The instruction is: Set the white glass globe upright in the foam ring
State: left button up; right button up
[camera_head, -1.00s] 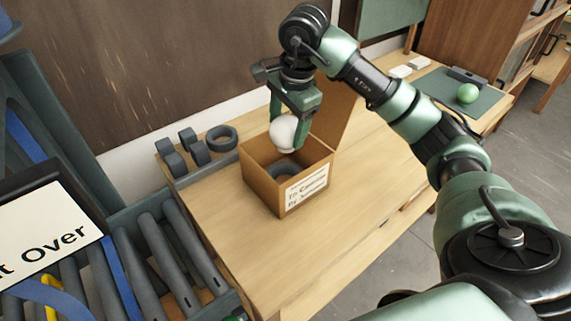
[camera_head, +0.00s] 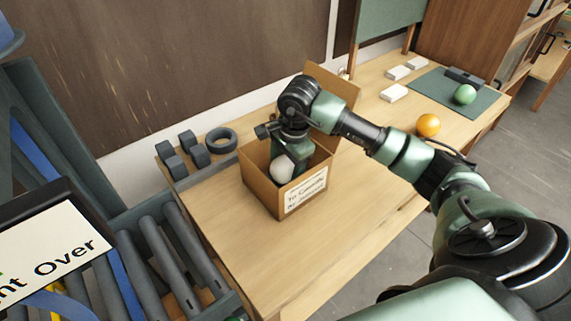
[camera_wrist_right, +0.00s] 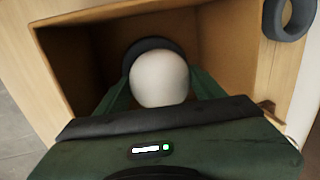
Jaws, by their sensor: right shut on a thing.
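The white glass globe (camera_head: 282,168) is down inside the open cardboard box (camera_head: 262,188). My right gripper (camera_head: 290,162) reaches into the box from above and is shut on the globe. In the right wrist view the globe (camera_wrist_right: 159,79) sits between the green fingers, in front of the dark foam ring (camera_wrist_right: 140,47). Only part of the ring's rim shows behind the globe. I cannot tell whether the globe touches the ring. In the head view the ring is hidden by the box wall and the gripper. My left gripper is not in view.
The table front (camera_head: 240,240) is clear.

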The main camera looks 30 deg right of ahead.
jog(key=shift+f+b, duration=0.4)
jog(key=o, duration=1.4)
jog(key=shift+c, duration=0.2)
jog(key=shift+r, duration=0.15)
jog(key=shift+r+p, duration=0.25)
jog(key=shift+p, duration=0.15)
jog(key=r, duration=0.3)
jog(key=s+r+b, duration=0.1)
jog(key=r, duration=0.3)
jog(key=s+r, duration=0.1)
jog(key=r, duration=0.2)
jog(key=shift+r, duration=0.25)
jog(key=shift+s+r+b, duration=0.2)
jog(key=shift+r+b, duration=0.1)
jog(key=shift+r, duration=0.4)
